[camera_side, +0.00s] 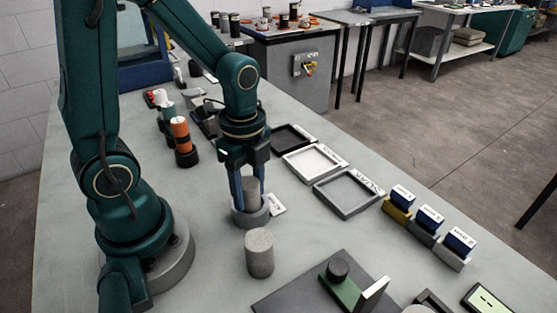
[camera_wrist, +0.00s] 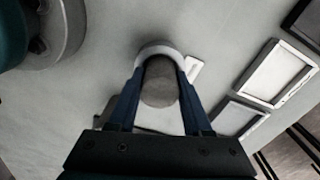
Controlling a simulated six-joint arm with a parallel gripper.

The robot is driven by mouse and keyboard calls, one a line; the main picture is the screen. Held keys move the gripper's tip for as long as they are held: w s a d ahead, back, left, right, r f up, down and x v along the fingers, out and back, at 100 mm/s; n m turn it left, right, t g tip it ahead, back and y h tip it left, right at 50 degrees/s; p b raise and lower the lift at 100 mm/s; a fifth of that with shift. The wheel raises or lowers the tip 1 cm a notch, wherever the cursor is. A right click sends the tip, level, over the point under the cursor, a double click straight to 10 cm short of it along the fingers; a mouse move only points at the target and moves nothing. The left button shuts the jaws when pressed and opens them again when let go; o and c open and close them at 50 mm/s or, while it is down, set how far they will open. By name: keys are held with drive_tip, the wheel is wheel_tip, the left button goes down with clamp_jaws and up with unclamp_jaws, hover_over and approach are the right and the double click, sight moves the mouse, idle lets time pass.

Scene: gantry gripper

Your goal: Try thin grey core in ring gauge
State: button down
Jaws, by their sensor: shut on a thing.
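My gripper (camera_side: 249,187) points straight down with its two blue fingers shut on a grey cylindrical core (camera_side: 251,192). The core is upright, and its lower end is hidden by the ring gauge (camera_side: 250,217), a short grey ring on the table. In the wrist view the core (camera_wrist: 160,85) shows between the fingers, with the pale ring (camera_wrist: 158,50) curving around its far side. The core appears to stand within the ring; how deep it sits cannot be told. A second, thicker grey core (camera_side: 259,254) stands upright on the table in front of the ring.
A small white label card (camera_side: 277,204) lies beside the ring. Black, white and grey trays (camera_side: 347,194) line the right side. Blue-topped blocks (camera_side: 430,218) stand farther right. A dark plate with a green fixture (camera_side: 342,287) is at the front. Orange and dark cylinders (camera_side: 182,140) stand behind left.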

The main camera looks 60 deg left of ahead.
drive_tip(key=shift+f, duration=0.1)
drive_tip(key=shift+c, duration=1.3)
unclamp_jaws()
drive_tip(key=shift+r, duration=2.6)
